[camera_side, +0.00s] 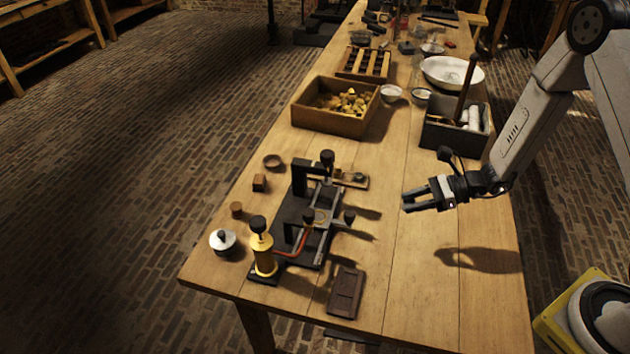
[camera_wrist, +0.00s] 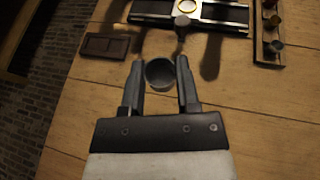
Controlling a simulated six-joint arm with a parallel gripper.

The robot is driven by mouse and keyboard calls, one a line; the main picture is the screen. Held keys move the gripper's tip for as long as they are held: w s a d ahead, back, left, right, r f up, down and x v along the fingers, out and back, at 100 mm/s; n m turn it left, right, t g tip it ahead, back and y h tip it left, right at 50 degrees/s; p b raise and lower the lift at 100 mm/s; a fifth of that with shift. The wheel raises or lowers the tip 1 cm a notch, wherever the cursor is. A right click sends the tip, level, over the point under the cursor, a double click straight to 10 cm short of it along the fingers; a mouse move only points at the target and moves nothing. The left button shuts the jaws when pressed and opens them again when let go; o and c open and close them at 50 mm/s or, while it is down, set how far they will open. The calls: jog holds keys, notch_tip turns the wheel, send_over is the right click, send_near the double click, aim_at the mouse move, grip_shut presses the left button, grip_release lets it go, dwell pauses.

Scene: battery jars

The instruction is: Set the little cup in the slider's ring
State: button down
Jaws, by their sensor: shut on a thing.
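My gripper (camera_side: 420,198) is raised above the table, to the right of the black slider apparatus (camera_side: 292,216). In the wrist view my gripper (camera_wrist: 160,80) is shut on the little cup (camera_wrist: 160,73), a small dark grey round cup held between the fingertips. The cup is hard to make out in the side view. In the side view the ring (camera_side: 320,215) sits between the rails and is small.
A brass cylinder (camera_side: 263,252) with a black knob stands at the apparatus's near end. A dark brown tray (camera_side: 345,292) lies in front. A wooden rack (camera_side: 352,179) sits behind. A wooden box (camera_side: 333,108) and a grey bin (camera_side: 455,130) are farther back. The table under my gripper is clear.

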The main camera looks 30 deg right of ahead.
jog(key=w+a+f, duration=0.1)
jog(key=w+a, duration=0.3)
jog(key=w, duration=0.1)
jog(key=w+a, duration=0.4)
jog(key=a, duration=0.1)
jog(key=w+a+f, duration=0.1)
jog(key=w+a, duration=0.4)
jog(key=shift+w+a+f, duration=0.15)
jog(key=shift+w+f, duration=0.2)
jog(key=shift+f, duration=0.15)
